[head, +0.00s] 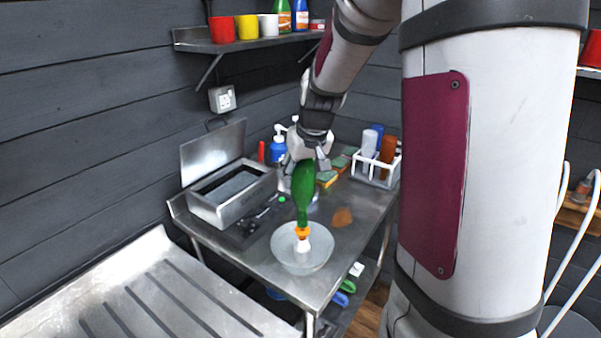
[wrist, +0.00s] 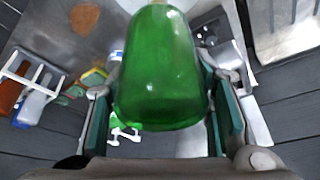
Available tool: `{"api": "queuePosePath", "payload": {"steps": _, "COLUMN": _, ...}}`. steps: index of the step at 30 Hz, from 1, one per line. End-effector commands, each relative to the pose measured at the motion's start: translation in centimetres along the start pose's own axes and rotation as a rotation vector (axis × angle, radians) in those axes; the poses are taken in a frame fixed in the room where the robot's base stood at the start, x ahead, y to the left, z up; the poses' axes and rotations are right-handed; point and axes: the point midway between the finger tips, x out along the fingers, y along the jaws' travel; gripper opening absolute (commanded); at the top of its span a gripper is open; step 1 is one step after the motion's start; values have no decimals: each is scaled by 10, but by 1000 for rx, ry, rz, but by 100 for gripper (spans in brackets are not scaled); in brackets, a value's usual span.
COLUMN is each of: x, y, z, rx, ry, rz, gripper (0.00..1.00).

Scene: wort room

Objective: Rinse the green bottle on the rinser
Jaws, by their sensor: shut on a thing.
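My gripper (head: 308,160) is shut on the green bottle (head: 303,190), which hangs upside down with its neck pointing down. Its orange-ringed mouth end is right at the white nozzle of the rinser (head: 287,257), a pale round bowl near the table's front edge. I cannot tell whether the neck is around the nozzle or just above it. In the wrist view the bottle (wrist: 160,70) fills the middle between the two fingers (wrist: 165,115), base towards the camera; its neck end is mostly out of view.
On the metal table stand a lidded steel basin (head: 232,190) at left, a blue pump bottle (head: 278,149), sponges (head: 327,179) and a white rack with bottles (head: 376,168). A ridged metal drainer (head: 150,290) is at front left. A shelf (head: 240,42) with cups is above.

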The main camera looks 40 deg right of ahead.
Motion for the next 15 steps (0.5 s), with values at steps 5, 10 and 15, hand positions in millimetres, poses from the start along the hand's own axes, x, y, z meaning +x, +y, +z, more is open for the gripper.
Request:
{"api": "queuePosePath", "payload": {"steps": 5, "x": 4, "y": 0, "z": 1, "rx": 0, "ry": 0, "rz": 0, "gripper": 21}}
{"api": "queuePosePath", "payload": {"steps": 10, "x": 7, "y": 0, "z": 3, "rx": -1, "ry": 0, "rz": 0, "gripper": 21}}
{"api": "queuePosePath", "payload": {"steps": 15, "x": 11, "y": 0, "z": 4, "rx": -1, "ry": 0, "rz": 0, "gripper": 21}}
